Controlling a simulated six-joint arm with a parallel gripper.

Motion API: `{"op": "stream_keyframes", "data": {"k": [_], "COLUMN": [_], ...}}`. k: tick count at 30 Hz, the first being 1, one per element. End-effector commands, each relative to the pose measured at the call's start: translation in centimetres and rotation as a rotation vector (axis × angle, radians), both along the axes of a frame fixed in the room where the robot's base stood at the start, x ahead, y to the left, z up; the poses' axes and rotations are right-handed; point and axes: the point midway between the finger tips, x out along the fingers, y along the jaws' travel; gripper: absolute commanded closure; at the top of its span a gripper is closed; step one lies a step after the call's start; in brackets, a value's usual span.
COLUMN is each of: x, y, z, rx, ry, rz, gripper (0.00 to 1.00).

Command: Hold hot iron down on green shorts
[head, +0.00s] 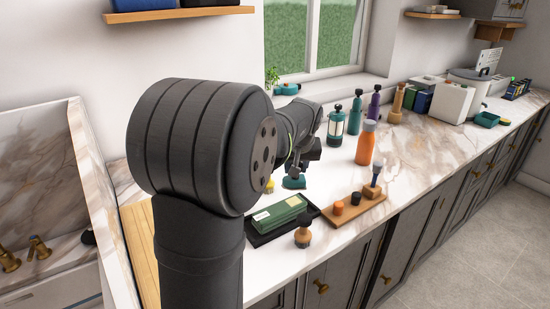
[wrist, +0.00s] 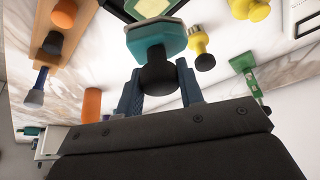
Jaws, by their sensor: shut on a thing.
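The iron, a teal flat-based piece with a round black grip, is held in my gripper (head: 296,171). In the wrist view, the fingers of my gripper (wrist: 159,84) are closed on either side of the black grip, and the iron's teal base (wrist: 155,40) shows beyond it. In the head view the iron (head: 293,183) is behind the green shorts, apart from them; I cannot tell whether it touches the counter. The green shorts (head: 277,214) look like a folded green block with pale labels on a dark tray (head: 258,238). Their green and yellow edge (wrist: 150,6) shows at the top of the wrist view.
An orange bottle (head: 366,143) and a teal lantern (head: 335,127) stand to the right. Yellow pieces (wrist: 202,52) sit near the iron. Marble counter (head: 420,160) is clear farther right.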

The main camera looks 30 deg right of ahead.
Motion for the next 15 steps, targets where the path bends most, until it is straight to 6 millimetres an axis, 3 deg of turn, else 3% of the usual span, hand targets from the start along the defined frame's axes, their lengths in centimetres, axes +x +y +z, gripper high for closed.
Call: {"op": "stream_keyframes", "data": {"k": [15], "x": [-0.2], "y": [-0.1], "z": [-3.5], "rx": [0.001], "ry": [-0.001], "rz": [-0.005], "gripper": [0.98]}}
